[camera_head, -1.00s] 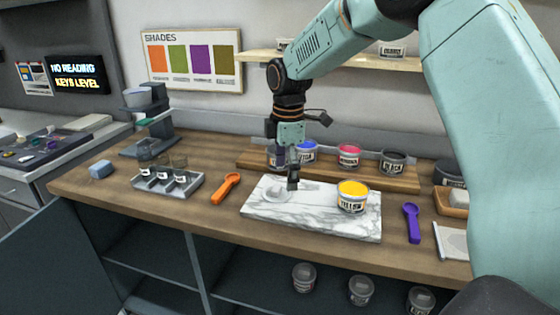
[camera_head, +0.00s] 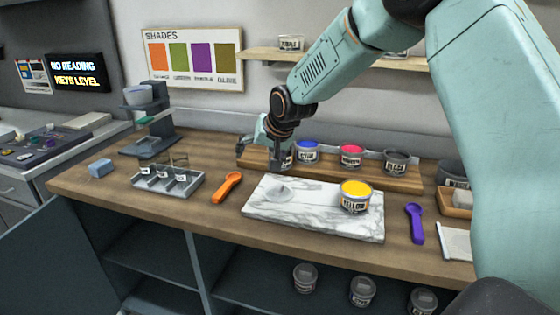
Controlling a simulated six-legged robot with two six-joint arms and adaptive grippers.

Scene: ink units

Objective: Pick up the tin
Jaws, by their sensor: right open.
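An open tin of yellow ink (camera_head: 355,196) labelled YELLOW stands upright on the white marble slab (camera_head: 310,222), toward its right end. On the wooden rack (camera_head: 325,173) behind the slab stand a blue tin (camera_head: 307,152), a magenta tin (camera_head: 350,156) and a dark tin labelled BLACK (camera_head: 396,162). My left gripper is not in view.
An orange scoop (camera_head: 227,187) and a grey tray of small jars (camera_head: 167,182) lie left of the slab. A purple scoop (camera_head: 415,223) lies to its right. A shelf (camera_head: 270,55) hangs on the wall. More tins (camera_head: 305,278) stand below the counter.

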